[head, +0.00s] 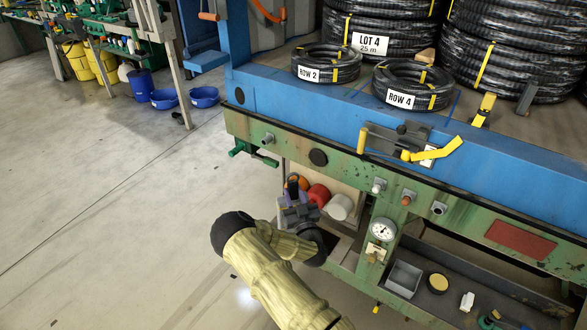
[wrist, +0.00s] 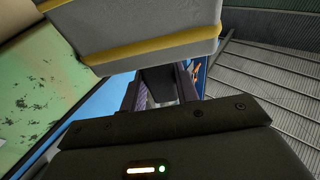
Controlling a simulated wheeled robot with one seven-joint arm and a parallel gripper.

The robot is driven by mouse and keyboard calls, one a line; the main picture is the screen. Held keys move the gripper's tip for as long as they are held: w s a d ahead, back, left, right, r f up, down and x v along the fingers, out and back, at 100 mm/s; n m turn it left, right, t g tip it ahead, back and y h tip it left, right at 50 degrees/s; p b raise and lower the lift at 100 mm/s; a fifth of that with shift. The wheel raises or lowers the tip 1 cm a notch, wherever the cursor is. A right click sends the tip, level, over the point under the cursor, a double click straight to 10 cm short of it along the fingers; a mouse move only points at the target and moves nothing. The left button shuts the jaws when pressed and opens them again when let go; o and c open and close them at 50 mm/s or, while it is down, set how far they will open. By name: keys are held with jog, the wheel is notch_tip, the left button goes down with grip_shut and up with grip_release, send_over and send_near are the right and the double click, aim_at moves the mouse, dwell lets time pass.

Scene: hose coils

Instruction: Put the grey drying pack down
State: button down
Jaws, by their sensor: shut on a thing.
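My gripper (head: 299,200) is in front of the open bay low in the green bench, at the end of my sleeved arm. In the wrist view my gripper (wrist: 158,92) has its jaws on either side of a dark grey piece (wrist: 157,80). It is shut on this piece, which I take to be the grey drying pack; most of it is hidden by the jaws. In the head view the pack cannot be told apart clearly from the dark gripper parts. I see no surface supporting it.
Red (head: 318,195) and white (head: 339,206) cylinders sit in the bay beside my gripper. A grey body with a yellow band (wrist: 140,40) is close in the wrist view. The blue bench edge (head: 300,105) carries hose coils above. Open floor (head: 110,220) lies left.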

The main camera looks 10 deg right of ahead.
jog(key=s+f+m+h+b, duration=0.1)
jog(key=s+f+h, duration=0.1)
jog(key=s+f, duration=0.6)
jog(key=shift+d+f+b, duration=0.3)
jog(key=shift+d+f, duration=0.15)
jog(key=shift+f, duration=0.25)
